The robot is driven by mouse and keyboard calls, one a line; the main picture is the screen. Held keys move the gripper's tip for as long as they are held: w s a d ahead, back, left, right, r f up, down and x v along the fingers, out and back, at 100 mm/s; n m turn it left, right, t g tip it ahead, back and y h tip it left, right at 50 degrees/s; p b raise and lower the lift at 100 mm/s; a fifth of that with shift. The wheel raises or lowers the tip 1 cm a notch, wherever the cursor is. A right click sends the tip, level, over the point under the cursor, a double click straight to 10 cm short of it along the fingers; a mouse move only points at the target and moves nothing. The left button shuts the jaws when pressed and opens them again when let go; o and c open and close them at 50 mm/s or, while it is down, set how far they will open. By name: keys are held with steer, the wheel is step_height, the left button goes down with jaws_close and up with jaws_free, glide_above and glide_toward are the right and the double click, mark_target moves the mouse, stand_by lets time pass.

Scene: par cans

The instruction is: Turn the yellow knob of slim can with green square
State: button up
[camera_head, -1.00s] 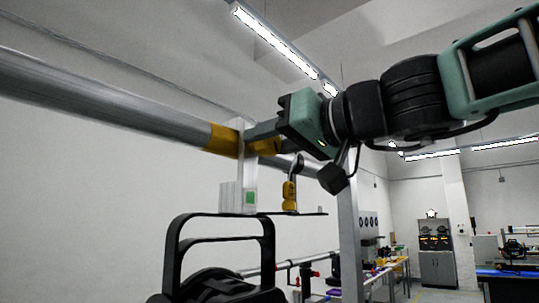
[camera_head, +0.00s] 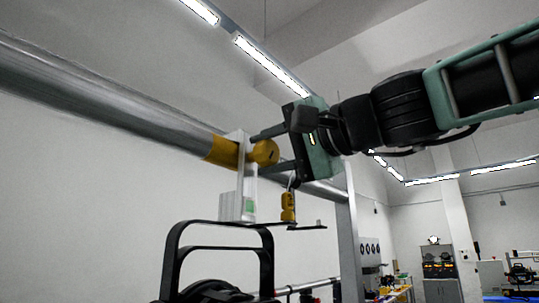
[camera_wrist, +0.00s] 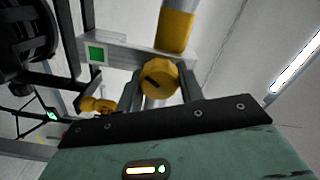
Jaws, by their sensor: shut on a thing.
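The yellow knob (camera_head: 265,152) sits on the pale metal clamp (camera_head: 243,180) around the pipe. It is round with a dark slot, and it also shows in the wrist view (camera_wrist: 160,78). A green square (camera_head: 249,205) marks the clamp's lower part, and it shows at the left in the wrist view (camera_wrist: 96,54). My gripper (camera_head: 259,152) is shut on the knob, one finger above and one below it in the head view. In the wrist view the fingers stand at the knob's left and right sides. The black can (camera_head: 217,290) hangs below, partly cut off.
A grey pipe (camera_head: 100,96) with a yellow band (camera_head: 222,151) runs across the upper left. A small yellow piece (camera_head: 288,207) hangs beside the clamp above a thin dark plate. A grey post (camera_head: 352,240) stands behind to the right.

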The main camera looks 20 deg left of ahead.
steer(key=m, duration=0.3)
steer(key=shift+m, duration=0.4)
steer(key=m, duration=0.3)
steer(key=shift+m, duration=0.3)
steer(key=m+p, duration=0.1)
steer(key=m, duration=0.5)
steer(key=shift+f, duration=0.1)
steer(key=m+p, duration=0.2)
steer(key=m, duration=0.4)
steer(key=shift+m, duration=0.4)
steer(key=m+p, duration=0.1)
steer(key=m, duration=0.2)
steer(key=m+p, duration=0.1)
steer(key=m, duration=0.2)
steer(key=shift+s+a+f, duration=0.1)
steer(key=shift+s+f, duration=0.05)
steer(key=shift+m, duration=0.4)
steer(key=o, duration=1)
